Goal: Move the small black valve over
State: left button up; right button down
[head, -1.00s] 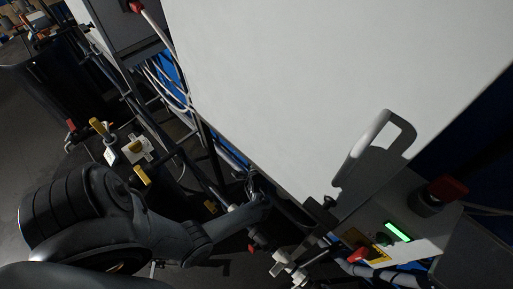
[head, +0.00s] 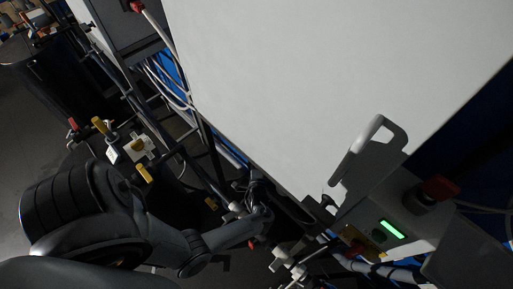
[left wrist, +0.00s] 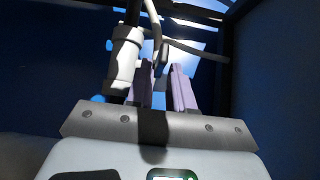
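I cannot pick out the small black valve for certain. A small black knob (head: 327,202) shows below the light grey handle in the head view, and I cannot tell whether it is the valve. My left arm comes in from the lower left, and its far end, with the left gripper (head: 262,212), is among dark pipes below the white panel. In the left wrist view the two purplish fingers of the left gripper (left wrist: 163,88) stand apart, with no object visible between them. A pale cylindrical pipe fitting (left wrist: 123,62) is just left of the fingers. My right gripper is not in view.
A large white panel (head: 340,80) fills the upper middle. A grey box with a green display (head: 393,229) and a red knob (head: 440,188) stands at the right. Yellow-handled valves (head: 143,173) and pale cables (head: 168,85) are at the left. Pale pipe fittings (head: 285,258) crowd the bottom.

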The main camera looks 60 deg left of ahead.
pick_arm(q)
jog(key=shift+p+v, duration=0.35)
jog(key=shift+v, duration=2.1)
